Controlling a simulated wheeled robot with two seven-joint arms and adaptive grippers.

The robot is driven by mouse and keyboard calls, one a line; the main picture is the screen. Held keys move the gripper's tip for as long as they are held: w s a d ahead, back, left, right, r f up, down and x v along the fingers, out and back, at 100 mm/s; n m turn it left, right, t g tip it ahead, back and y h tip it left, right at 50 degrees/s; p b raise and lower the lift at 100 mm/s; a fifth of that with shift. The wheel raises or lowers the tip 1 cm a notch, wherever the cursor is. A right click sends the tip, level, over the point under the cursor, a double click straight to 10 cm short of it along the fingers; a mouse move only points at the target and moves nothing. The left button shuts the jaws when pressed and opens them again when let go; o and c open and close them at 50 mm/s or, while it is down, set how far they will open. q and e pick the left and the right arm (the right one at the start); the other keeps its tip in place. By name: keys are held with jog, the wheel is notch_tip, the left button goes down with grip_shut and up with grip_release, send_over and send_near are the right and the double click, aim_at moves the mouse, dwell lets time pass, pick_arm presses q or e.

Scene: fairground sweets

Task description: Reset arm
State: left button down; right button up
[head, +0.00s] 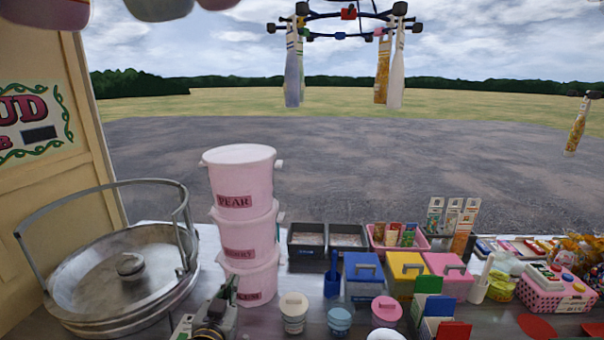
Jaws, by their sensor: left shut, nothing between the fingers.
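My left gripper (222,300) shows at the bottom edge, left of centre, low over the counter. It is shut with nothing in its fingers. It is in front of a stack of pink tubs (243,167), whose lowest tub it partly covers. I cannot tell whether it touches that tub. My right gripper is not in view.
A large metal pan (110,290) with a raised rail stands at left. Right of the tubs are dark trays (306,240), a blue box (362,278), a yellow box (405,272), small lidded pots (293,312) and a pink dotted box (553,296). The counter is crowded.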

pick_arm(q)
jog(key=s+a+f+g, duration=0.1)
jog(key=s+f+g, duration=0.1)
jog(key=s+f, duration=0.1)
jog(key=s+a+f+n+g+y, duration=0.1)
jog(key=s+a+f+g, duration=0.1)
jog(key=f, duration=0.3)
jog(key=s+a+f+g+y, duration=0.1)
jog(key=s+f+g, duration=0.1)
jog(key=s+f, duration=0.2)
jog(key=shift+a+n+g, duration=0.3)
jog(key=s+f+m+g+h, duration=0.1)
jog(key=s+f+g, duration=0.25)
jog(key=s, duration=0.35)
jog(key=s+f+g, duration=0.3)
jog(key=s+f, duration=0.1)
jog(key=s, duration=0.4)
notch_tip(320, 180, down, 32)
jog(key=s+f+g, duration=0.1)
jog(key=s+g, duration=0.1)
jog(key=s+a+f, duration=0.2)
jog(key=s+f, duration=0.8)
jog(key=s, duration=0.1)
jog(key=s+a+f, duration=0.2)
jog(key=s+f, duration=0.8)
jog(key=s, duration=0.1)
jog(key=shift+s+g, duration=0.4)
jog(key=shift+g, duration=0.05)
